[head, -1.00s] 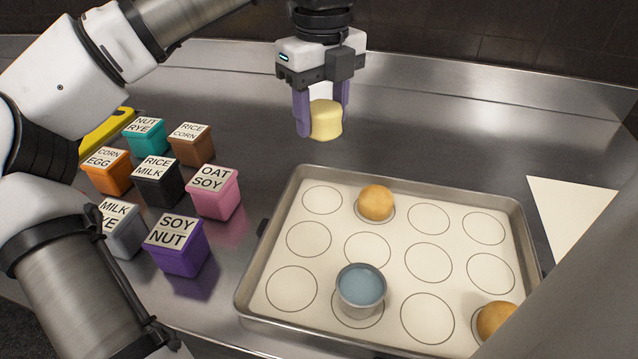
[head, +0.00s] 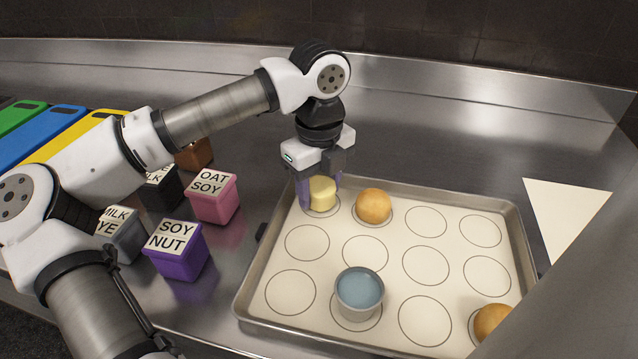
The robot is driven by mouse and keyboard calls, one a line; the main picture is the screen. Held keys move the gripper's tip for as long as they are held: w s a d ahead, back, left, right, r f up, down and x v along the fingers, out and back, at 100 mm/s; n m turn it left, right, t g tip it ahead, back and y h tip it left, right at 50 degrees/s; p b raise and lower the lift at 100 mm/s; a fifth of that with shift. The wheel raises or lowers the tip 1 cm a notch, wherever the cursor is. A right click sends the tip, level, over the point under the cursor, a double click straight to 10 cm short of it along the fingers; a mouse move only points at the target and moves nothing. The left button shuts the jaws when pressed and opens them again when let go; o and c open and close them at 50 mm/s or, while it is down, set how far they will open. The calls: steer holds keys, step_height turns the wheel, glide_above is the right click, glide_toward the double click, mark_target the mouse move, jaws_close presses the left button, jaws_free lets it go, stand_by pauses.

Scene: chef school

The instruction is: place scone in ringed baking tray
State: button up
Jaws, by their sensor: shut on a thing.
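The scone (head: 322,191) is a pale yellow, short round piece. My gripper (head: 319,192) has purple fingers and is shut on it. The scone is at the back left ring of the baking tray, low over or touching the tray; I cannot tell which. The ringed baking tray (head: 262,275) is a metal tray with a pale liner printed with several circles. A golden-brown bun (head: 374,205) sits in the back-row ring to the right of the scone. Another bun (head: 493,322) sits at the front right. A grey cup with blue contents (head: 360,292) stands on a front-row ring.
Several labelled boxes stand left of the tray, including a pink one (head: 213,196) and a purple one (head: 176,250). Green, blue (head: 45,135) and yellow boards lie at the far left. A pale triangle (head: 565,215) lies right of the tray. Several middle and right rings are empty.

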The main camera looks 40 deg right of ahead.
mark_target(319, 183)
steer(key=shift+f, duration=0.1)
steer(key=o, duration=1)
steer(key=shift+c, duration=0.2)
step_height(319, 183, up, 12)
